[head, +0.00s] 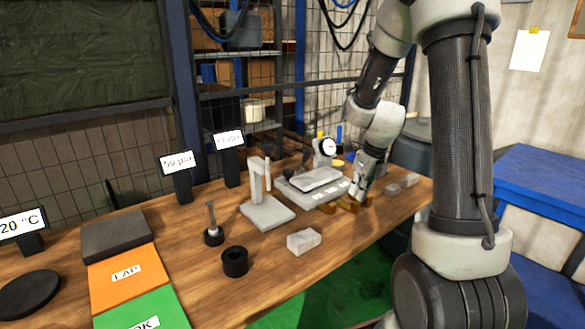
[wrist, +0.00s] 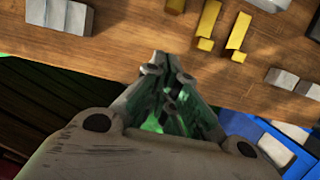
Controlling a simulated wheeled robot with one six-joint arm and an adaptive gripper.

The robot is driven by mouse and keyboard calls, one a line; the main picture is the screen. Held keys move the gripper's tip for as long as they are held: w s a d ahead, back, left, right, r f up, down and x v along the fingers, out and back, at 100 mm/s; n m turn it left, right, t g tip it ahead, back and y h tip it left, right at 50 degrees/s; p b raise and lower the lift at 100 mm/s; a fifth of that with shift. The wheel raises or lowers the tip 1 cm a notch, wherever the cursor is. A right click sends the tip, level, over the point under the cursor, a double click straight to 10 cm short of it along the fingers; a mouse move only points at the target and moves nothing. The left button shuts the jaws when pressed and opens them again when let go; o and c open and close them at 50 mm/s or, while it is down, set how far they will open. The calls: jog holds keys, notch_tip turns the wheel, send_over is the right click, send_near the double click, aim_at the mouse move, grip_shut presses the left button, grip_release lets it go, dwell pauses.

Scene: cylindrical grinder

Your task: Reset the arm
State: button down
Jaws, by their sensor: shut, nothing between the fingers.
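My arm reaches down from the upper right in the head view. My gripper (head: 362,192) points down near the front edge of the wooden table, beside the brass-yellow pieces (head: 348,204). In the wrist view its fingers (wrist: 167,66) come together at the tips, with nothing between them. The tips overlap the table edge in that view, and the yellow pieces (wrist: 238,36) lie beyond them, apart from the fingers. The exact height above the table cannot be told.
The wooden table (head: 330,238) carries a grey stand (head: 266,212), a flat grey fixture (head: 310,188), a dial gauge (head: 328,147), a clear block (head: 303,241), a black ring (head: 235,262) and coloured mats (head: 125,272). A blue bench (head: 545,180) stands right.

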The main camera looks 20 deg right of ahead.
jog(key=s+a+r+n+t, duration=0.1)
jog(key=s+a+r+n, duration=0.2)
jog(key=s+r+n, duration=0.6)
jog(key=s+a+r+n+h, duration=0.1)
jog(key=s+a+r+n, duration=0.2)
jog(key=s+r+n, duration=0.5)
jog(key=s+n, duration=0.7)
jog(key=n, duration=0.8)
jog(key=shift+s+r+t, duration=0.25)
jog(key=shift+r+t, duration=0.15)
